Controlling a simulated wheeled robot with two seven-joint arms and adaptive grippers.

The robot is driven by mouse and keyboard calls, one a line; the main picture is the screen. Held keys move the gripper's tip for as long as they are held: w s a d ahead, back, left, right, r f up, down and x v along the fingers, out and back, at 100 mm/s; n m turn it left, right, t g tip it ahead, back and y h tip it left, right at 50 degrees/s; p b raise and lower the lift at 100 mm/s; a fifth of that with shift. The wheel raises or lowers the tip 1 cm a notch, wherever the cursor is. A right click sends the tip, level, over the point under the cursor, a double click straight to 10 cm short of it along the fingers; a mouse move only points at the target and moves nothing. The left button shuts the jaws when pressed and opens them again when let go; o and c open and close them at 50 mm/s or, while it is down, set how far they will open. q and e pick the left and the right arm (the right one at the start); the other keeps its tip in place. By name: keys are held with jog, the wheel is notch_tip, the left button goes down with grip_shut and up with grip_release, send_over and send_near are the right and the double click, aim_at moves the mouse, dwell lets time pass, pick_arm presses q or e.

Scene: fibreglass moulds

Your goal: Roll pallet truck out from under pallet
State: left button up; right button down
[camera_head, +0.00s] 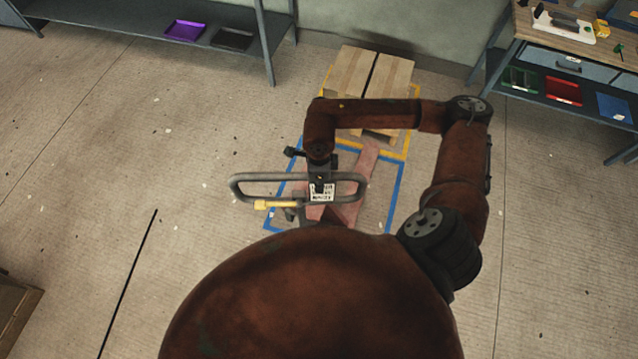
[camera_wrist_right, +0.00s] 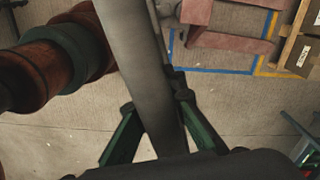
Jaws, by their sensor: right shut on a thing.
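The pallet truck's grey looped handle (camera_head: 240,190) stands in front of me, with a yellow lever (camera_head: 275,205) on its lower bar. The truck's faded red forks (camera_head: 367,165) point away toward the wooden pallet (camera_head: 350,72); they also show in the right wrist view (camera_wrist_right: 232,42). The fork ends lie close to the pallet's near edge; I cannot tell whether any of their length is under it. My right gripper (camera_wrist_right: 158,105) is shut on the grey handle bar (camera_wrist_right: 130,50), its green fingers either side. My left gripper is not in view.
Blue tape (camera_head: 397,195) outlines the floor around the truck, and yellow tape (camera_head: 408,145) surrounds the pallet. A shelf with trays (camera_head: 235,40) stands at back left, and a workbench (camera_head: 560,70) at right.

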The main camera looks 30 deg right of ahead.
jog(key=shift+w+r, duration=0.15)
dwell(0.5)
jog(key=s+a+f+b, duration=0.1)
jog(key=s+a+b, duration=0.1)
jog(key=s+a, duration=0.4)
jog(key=s+a+f+t+h+b, duration=0.1)
jog(key=s+a+f+b, duration=0.1)
jog(key=s+a, duration=0.5)
jog(key=a, duration=0.3)
jog(key=shift+s+a+b, duration=0.2)
jog(key=shift+a+b, duration=0.2)
